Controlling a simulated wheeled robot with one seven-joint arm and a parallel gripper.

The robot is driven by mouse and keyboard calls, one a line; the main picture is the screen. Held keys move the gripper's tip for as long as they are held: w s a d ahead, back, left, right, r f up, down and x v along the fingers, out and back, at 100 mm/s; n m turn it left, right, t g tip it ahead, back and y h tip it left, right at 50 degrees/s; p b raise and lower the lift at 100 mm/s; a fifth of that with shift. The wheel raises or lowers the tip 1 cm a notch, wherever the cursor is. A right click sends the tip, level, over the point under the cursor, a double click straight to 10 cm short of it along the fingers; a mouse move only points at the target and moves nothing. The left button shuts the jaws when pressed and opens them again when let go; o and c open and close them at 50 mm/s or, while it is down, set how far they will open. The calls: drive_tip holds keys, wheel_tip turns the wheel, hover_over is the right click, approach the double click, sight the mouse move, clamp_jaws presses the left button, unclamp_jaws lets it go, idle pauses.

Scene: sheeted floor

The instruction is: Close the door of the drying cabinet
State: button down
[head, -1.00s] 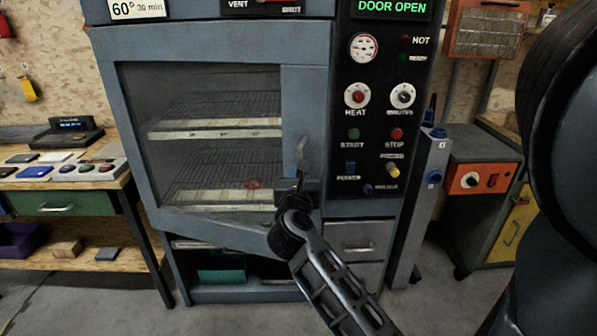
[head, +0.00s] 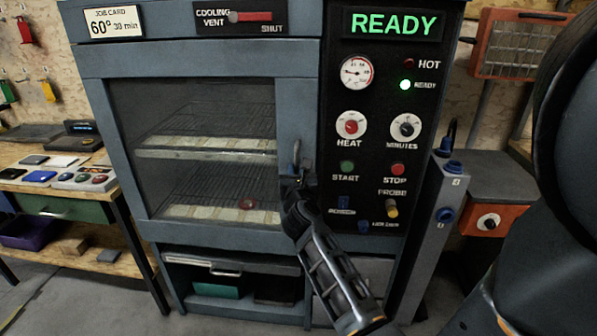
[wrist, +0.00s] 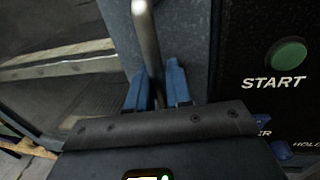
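The drying cabinet's door (head: 292,110) is a blue-grey frame with a large glass pane, and it sits flush against the cabinet front. Its metal handle (head: 296,155) is on the door's right side. The handle (wrist: 147,40) also shows in the wrist view, running down between my two blue fingertips. My gripper (wrist: 158,88) is shut on the handle, with the fingers close on either side. In the head view my gripper (head: 296,185) is at the handle's lower part and partly hides it.
A control panel (head: 374,150) with knobs and buttons is just right of the door. A wooden bench (head: 130,185) stands left, and a grey post (head: 440,200) and an orange-fronted unit (head: 478,218) stand right.

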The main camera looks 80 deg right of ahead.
drive_tip(key=shift+s+d, duration=0.15)
drive_tip(key=shift+d, duration=0.05)
drive_tip(key=c, duration=1.2)
unclamp_jaws()
drive_tip(key=shift+b+v, duration=0.75)
drive_tip(key=shift+v, duration=3.15)
